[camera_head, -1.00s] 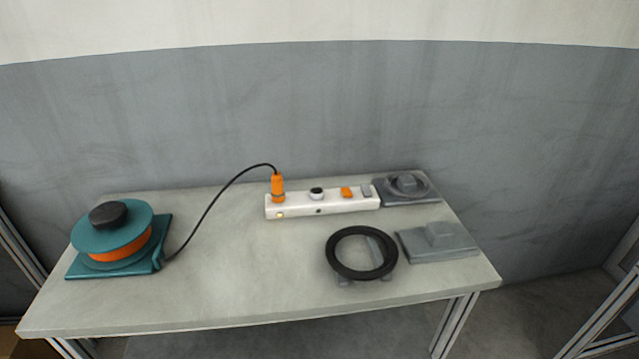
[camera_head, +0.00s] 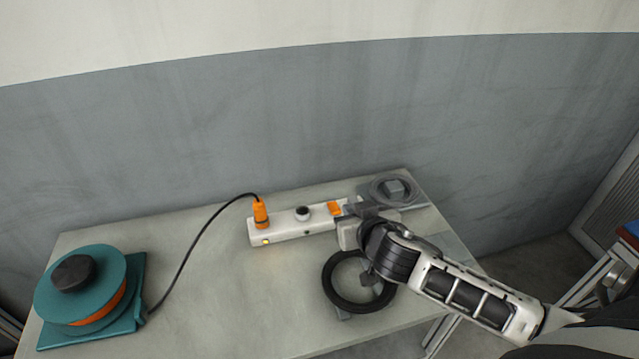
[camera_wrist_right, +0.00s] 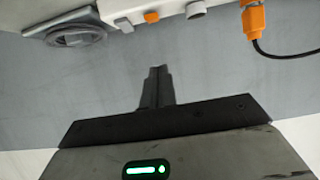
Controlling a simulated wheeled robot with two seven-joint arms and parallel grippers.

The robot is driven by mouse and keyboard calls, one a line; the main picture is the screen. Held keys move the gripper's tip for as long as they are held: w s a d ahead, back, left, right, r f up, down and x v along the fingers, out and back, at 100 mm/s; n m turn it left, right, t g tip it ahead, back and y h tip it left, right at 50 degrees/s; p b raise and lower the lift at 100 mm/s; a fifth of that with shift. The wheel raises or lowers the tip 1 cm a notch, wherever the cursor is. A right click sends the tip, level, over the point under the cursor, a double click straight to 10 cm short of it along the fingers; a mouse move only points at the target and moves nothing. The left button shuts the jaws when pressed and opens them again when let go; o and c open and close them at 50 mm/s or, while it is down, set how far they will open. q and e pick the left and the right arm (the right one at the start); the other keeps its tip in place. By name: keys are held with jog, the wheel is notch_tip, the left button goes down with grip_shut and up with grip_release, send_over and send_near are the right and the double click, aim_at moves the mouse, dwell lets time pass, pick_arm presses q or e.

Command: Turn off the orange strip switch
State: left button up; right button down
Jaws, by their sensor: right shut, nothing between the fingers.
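A white power strip (camera_head: 283,232) lies along the back of the table. Its orange switch (camera_head: 334,208) is near the strip's right end and also shows in the right wrist view (camera_wrist_right: 152,17). A black round knob (camera_head: 302,213) sits left of the switch, and an orange plug (camera_head: 260,213) stands in the left end. A small yellow light glows on the strip's front. My right gripper (camera_head: 350,209) is at the strip's right end, close to the orange switch; contact cannot be told. In the right wrist view its fingers (camera_wrist_right: 157,72) are together and empty. My left gripper is not in view.
A teal reel (camera_head: 62,306) stands at the left, joined to the plug by a black cable (camera_head: 195,243). A grey base with a ring (camera_head: 383,184) is behind my gripper. The table's middle is clear.

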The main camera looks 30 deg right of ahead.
send_over(338, 209)
jog(key=a, duration=0.1)
jog(key=f, duration=0.1)
jog(key=s+f, duration=0.1)
jog(key=f, duration=0.1)
jog(key=shift+f, duration=0.15)
jog(key=f, duration=0.2)
jog(key=shift+s+a+f, duration=0.1)
jog(key=shift+s+f, duration=0.15)
jog(key=shift+f, duration=0.05)
jog(key=shift+s+f, duration=0.1)
jog(key=shift+f, duration=0.5)
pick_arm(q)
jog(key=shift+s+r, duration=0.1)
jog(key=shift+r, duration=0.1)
pick_arm(e)
jog(key=shift+f, duration=0.15)
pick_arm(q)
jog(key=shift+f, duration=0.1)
